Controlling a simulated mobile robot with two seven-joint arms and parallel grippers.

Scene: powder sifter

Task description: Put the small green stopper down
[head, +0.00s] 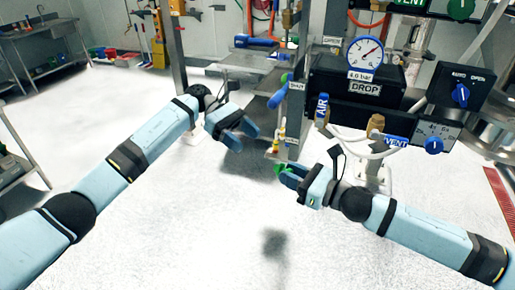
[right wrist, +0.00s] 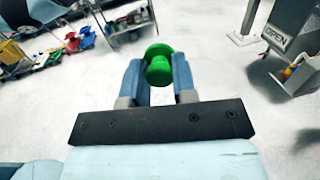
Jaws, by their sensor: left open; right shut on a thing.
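The small green stopper (right wrist: 159,64) is between the blue fingers of my right gripper (right wrist: 158,82), which is shut on it. In the head view the stopper (head: 281,170) shows as a green bit at the tips of my right gripper (head: 288,174), held in the air in front of the machine. Most of it is hidden there by the fingers. My left gripper (head: 245,135) is open and empty, in the air to the left of the right one.
The machine's black DROP box (head: 350,90) with a gauge (head: 365,53) stands behind my right gripper. A blue-handled AIR valve (head: 321,108) and pale hoses hang below. A grey shelf (head: 250,62) stands at the back. The white floor at left is clear.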

